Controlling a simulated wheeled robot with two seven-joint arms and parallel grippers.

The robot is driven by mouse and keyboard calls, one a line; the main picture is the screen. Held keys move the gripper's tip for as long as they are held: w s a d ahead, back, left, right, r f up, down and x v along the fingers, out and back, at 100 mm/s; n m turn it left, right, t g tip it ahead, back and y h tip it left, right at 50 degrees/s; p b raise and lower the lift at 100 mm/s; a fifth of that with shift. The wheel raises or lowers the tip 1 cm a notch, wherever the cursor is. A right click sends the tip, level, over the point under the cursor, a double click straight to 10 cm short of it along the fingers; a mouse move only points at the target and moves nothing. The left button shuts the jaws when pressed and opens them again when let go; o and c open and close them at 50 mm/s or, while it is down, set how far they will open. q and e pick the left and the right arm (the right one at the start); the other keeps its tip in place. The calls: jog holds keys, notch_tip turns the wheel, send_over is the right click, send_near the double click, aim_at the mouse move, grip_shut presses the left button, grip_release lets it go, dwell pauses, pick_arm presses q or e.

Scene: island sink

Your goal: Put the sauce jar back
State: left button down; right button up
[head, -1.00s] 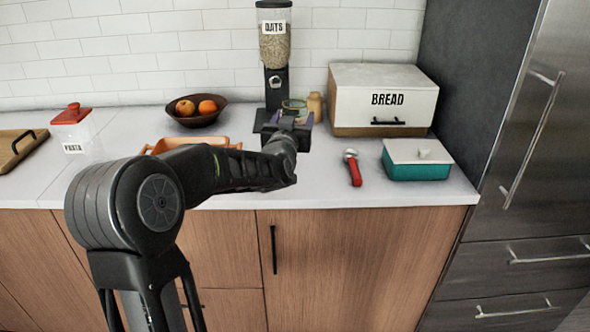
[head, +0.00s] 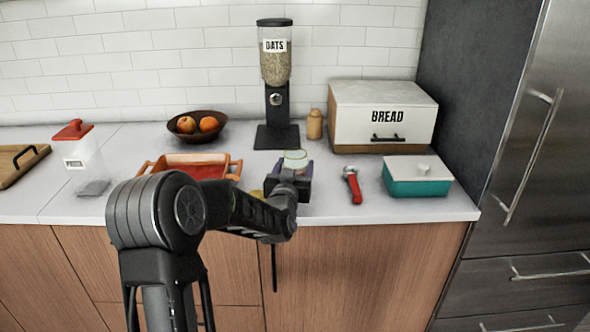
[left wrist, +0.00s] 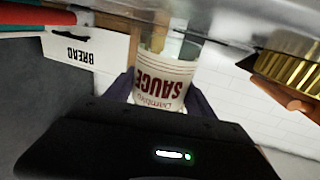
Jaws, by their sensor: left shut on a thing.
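The sauce jar (head: 295,157) is a clear glass jar with a pale label. In the left wrist view the jar (left wrist: 163,80) shows red "SAUCE" lettering, upside down in the picture. My left gripper (head: 290,182) is shut on the jar, its purplish fingers on either side of it. The gripper is over the front part of the counter, between the orange tray and the red-handled tool. The gripper hides the jar's lower part in the head view, so I cannot tell whether it touches the counter. My right gripper is not in view.
The oats dispenser (head: 276,90), a tan shaker (head: 314,124) and the bread box (head: 384,117) stand behind. A red-handled tool (head: 352,186) and teal dish (head: 417,178) are right. The orange tray (head: 232,167) and fruit bowl (head: 196,126) are left.

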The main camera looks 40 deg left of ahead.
pick_arm(q)
jog(key=shift+f, duration=0.4)
jog(key=shift+f, duration=0.1)
jog(key=c, duration=0.8)
grip_release()
jog(key=shift+f, duration=0.1)
jog(key=o, duration=0.5)
jog(key=shift+s+r, duration=0.1)
jog(key=shift+r, duration=0.1)
